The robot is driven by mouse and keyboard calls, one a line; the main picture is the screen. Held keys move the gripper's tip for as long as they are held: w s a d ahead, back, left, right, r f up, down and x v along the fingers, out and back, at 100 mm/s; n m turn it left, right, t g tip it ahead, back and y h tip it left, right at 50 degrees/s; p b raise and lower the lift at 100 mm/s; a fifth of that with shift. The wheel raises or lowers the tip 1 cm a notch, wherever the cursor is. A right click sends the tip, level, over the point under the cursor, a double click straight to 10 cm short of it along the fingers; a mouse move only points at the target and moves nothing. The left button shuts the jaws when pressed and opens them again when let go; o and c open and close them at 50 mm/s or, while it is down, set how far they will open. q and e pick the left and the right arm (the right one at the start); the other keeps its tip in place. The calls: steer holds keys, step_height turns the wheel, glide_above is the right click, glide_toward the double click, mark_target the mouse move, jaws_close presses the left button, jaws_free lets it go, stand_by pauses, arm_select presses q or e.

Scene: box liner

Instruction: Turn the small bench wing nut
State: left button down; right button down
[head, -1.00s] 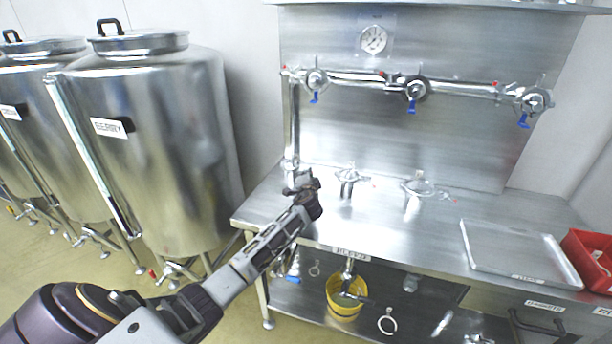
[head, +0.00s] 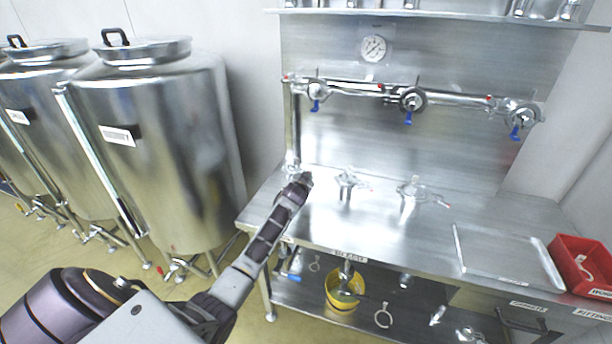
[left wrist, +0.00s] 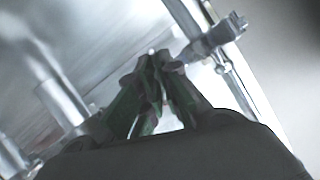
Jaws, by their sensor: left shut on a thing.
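My left gripper (head: 302,182) reaches over the left end of the steel bench, at the clamp fitting (head: 292,167) at the foot of the vertical pipe. In the left wrist view its green-sided fingers (left wrist: 158,62) converge close together and are shut on the small wing nut, which is mostly hidden between and behind the tips. A metal bar with a notched end (left wrist: 216,40) passes just right of the fingertips. Two more clamp fittings stand on the bench, a middle one (head: 347,180) and a wider right one (head: 414,190). My right gripper is not in view.
A shallow steel tray (head: 464,256) and a red bin (head: 566,244) sit at the bench's right. A pipe with blue-handled valves (head: 409,101) runs along the back panel. Steel tanks (head: 165,150) stand left. A yellow bucket (head: 342,300) is under the bench.

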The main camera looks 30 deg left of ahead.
arm_select(q)
steer(key=shift+a+r+n+h+p, duration=0.1)
steer(key=shift+a+n+h+p, duration=0.1)
steer(key=shift+n+h+p, duration=1.2)
steer(key=shift+t+p, duration=0.3)
steer(key=shift+p, duration=0.15)
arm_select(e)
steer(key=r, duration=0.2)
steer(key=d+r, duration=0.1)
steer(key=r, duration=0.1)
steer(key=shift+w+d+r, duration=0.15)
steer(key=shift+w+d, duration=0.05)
arm_select(q)
steer(key=shift+n, duration=0.3)
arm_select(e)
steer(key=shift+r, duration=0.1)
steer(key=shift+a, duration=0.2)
arm_select(q)
steer(key=c, duration=1.6)
jaws_free()
steer(key=shift+c, duration=0.2)
steer(key=shift+f, duration=0.2)
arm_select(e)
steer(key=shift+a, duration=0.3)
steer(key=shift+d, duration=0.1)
